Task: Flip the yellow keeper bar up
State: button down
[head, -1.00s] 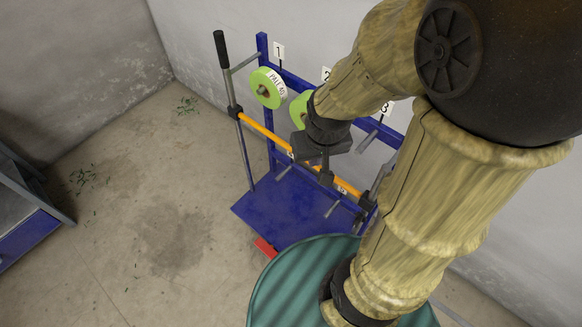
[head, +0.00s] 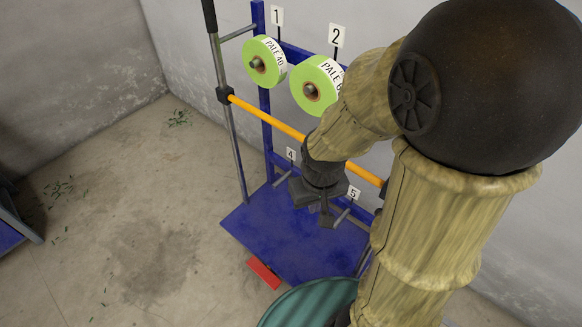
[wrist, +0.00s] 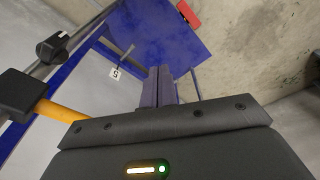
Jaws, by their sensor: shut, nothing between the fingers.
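The yellow keeper bar (head: 270,120) runs across the front of the blue rack, sloping down to the right in the head view. Its left end meets a black collar (head: 225,94) on a grey post. My arm hides part of its middle. In the wrist view a stretch of the bar (wrist: 60,112) shows at left, beside a black end block (wrist: 20,95). My gripper (head: 326,220) is shut and empty. It shows just below the bar in the head view, apart from it, with its fingers (wrist: 160,84) pointing toward the blue base plate in the wrist view.
Pale green spools hang on peg 1 (head: 263,62) and peg 2 (head: 315,86) above the bar. Lower pegs with tags 4 (head: 291,154) and 5 (head: 354,193) stand near my gripper. The blue base plate (head: 265,235) is bare. A red block (head: 264,272) lies at its front edge.

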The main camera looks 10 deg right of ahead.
jog(key=d+f+n+g+h+b, duration=0.3)
jog(key=f+n+g+h+b, duration=0.35)
jog(key=f, duration=0.75)
jog(key=w+a+r+n+t+h, duration=0.1)
jog(key=w+a+n+t+h, duration=0.1)
jog(key=w+n+t+h, duration=0.8)
jog(key=w+a+n+t+h, duration=0.3)
jog(key=w+a+n+t, duration=0.2)
jog(key=a+n+t, duration=0.3)
jog(key=shift+a+t+p, duration=0.45)
jog(key=shift+a+t, duration=0.05)
jog(key=shift+t, duration=0.15)
jog(key=shift+r, duration=0.15)
